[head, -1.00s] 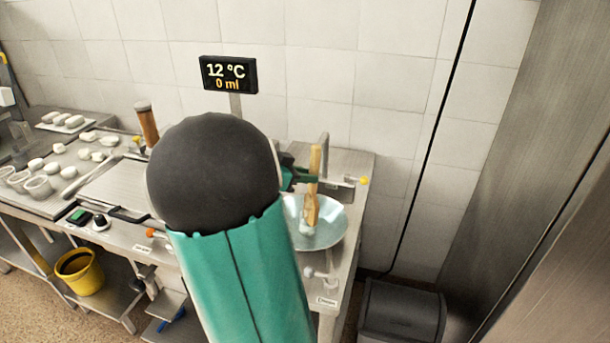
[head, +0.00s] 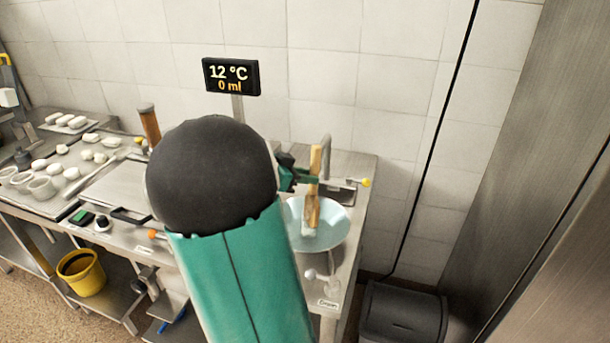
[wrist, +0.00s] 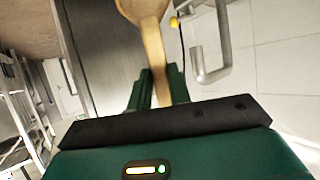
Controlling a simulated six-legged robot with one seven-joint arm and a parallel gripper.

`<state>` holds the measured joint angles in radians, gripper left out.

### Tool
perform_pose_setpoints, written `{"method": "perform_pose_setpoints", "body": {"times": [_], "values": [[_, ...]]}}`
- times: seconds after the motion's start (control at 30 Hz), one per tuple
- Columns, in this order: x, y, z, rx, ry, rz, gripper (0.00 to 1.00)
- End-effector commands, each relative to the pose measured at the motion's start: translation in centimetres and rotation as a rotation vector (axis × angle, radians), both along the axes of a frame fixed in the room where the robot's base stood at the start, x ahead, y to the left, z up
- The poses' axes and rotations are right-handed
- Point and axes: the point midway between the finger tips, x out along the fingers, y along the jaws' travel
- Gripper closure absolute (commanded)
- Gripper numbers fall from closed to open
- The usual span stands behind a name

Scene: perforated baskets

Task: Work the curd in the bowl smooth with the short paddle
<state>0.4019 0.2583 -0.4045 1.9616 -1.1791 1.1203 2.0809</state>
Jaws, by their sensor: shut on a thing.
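The short wooden paddle (head: 313,208) stands nearly upright, its lower end inside the pale blue-grey bowl (head: 338,226) on the right end of the steel counter. My gripper (head: 312,180) is shut on the paddle's shaft above the bowl. In the wrist view, the paddle (wrist: 153,62) runs between the two green fingers of my gripper (wrist: 158,88), its wider part at the top edge. A small whitish patch, perhaps curd (head: 307,231), shows at the paddle's lower end. My arm hides the bowl's left side, and the curd's texture is too small to judge.
A display (head: 231,76) reads 12 °C and 0 ml. A metal spout (head: 326,145) stands behind the bowl. White pieces and cups lie on a tray (head: 48,208) at left. A yellow bucket (head: 82,272) sits below; a dark bin (head: 403,312) stands at right.

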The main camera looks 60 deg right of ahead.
Motion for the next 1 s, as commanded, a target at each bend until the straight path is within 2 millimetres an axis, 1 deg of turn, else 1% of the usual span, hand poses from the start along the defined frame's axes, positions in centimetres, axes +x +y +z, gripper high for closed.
{"method": "perform_pose_setpoints", "body": {"times": [0.47,0.63,1.0], "values": [[1.1,-0.8,-0.2,-0.002,0.001,0.000,1.00],[0.8,-0.6,-0.2,-0.001,0.001,0.000,1.00],[-0.4,0.3,0.0,-0.001,0.001,-0.001,1.00]]}}
